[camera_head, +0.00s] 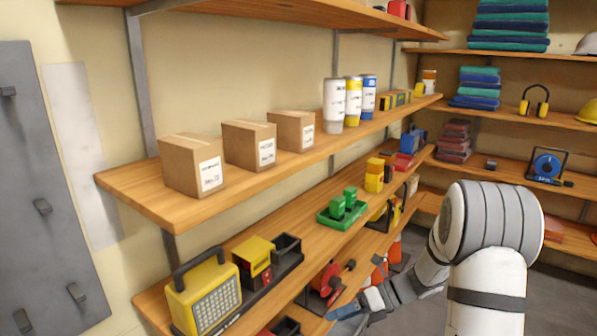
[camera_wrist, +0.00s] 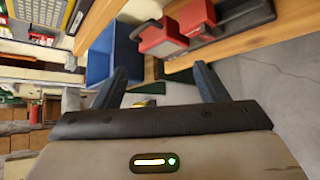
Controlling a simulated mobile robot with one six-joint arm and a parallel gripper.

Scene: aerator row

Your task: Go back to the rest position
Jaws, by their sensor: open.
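My gripper shows in the wrist view (camera_wrist: 158,90) with its two dark fingers spread apart and nothing between them. In the head view my white arm reaches down at the lower right, and my gripper (camera_head: 352,308) is low beside the front edges of the lower shelves. Its fingertips are too small there to make out clearly. In the wrist view a blue bin (camera_wrist: 115,50) lies beyond the left finger, and red items (camera_wrist: 165,38) on a shelf are above and to the right.
Wooden shelves hold cardboard boxes (camera_head: 193,164), canisters (camera_head: 334,105), a yellow radio-like unit (camera_head: 205,292) and a green tray (camera_head: 342,214). More shelves with folded cloths (camera_head: 509,25) stand at the back right. Grey floor (camera_head: 405,318) is open beside the lower shelves.

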